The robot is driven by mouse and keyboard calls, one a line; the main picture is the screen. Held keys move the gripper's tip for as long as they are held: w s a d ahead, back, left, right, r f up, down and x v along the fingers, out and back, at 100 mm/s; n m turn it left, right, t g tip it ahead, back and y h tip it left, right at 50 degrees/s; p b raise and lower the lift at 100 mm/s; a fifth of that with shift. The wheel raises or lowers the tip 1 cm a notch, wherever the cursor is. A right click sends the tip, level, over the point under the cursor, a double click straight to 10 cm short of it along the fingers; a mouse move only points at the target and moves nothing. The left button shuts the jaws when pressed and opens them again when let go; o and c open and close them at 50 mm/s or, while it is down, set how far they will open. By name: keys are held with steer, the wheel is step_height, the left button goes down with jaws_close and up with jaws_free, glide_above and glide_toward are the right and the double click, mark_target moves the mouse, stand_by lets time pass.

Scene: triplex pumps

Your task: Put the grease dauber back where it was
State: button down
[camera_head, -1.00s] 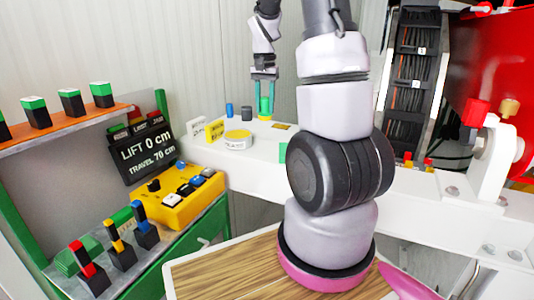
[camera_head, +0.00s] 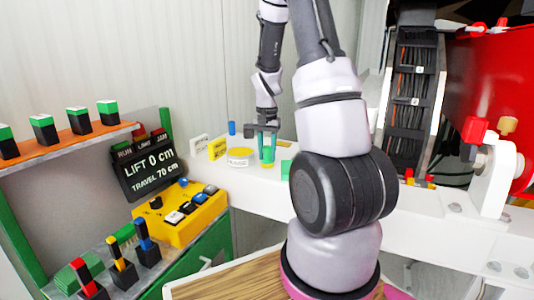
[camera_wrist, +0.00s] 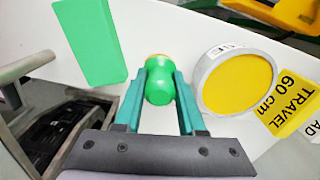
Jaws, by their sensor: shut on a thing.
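The green grease dauber (camera_wrist: 160,88) is between the two teal fingers of my gripper (camera_wrist: 161,100) in the wrist view, with a small orange-yellow end showing past it. In the head view my gripper (camera_head: 267,150) points down over the white beam, and the dauber's yellow lower end (camera_head: 267,166) shows below the fingers. The gripper is shut on the dauber. I cannot tell whether the dauber touches the beam.
On the white beam (camera_head: 255,197), a round yellow-topped tin (camera_head: 240,157) is left of the gripper and a green block (camera_head: 286,167) is right. Yellow and white tags (camera_head: 217,149) and a blue cylinder (camera_head: 231,128) stand farther left. A yellow control box (camera_head: 188,215) is at lower left.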

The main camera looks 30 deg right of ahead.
mark_target(267, 146)
steer(key=shift+f, duration=0.15)
steer(key=c, duration=0.5)
jaws_free()
step_height(267, 146, up, 11)
steer(key=shift+w+r, duration=0.1)
steer(key=s+a+r+n+t+y, duration=0.1)
steer(key=s+a+r+n+t, duration=0.1)
steer(key=s+a+r, duration=0.4)
steer(key=s+a+r+n+t+y, duration=0.1)
steer(key=s+a+r+t, duration=0.4)
steer(key=s, duration=0.8)
step_height(267, 146, up, 5)
steer(key=shift+s+a+f+n, duration=0.1)
steer(key=shift+s+a+n, duration=0.2)
steer(key=shift+a+n, duration=0.65)
steer(key=shift+a+m, duration=0.15)
steer(key=shift+m, duration=0.1)
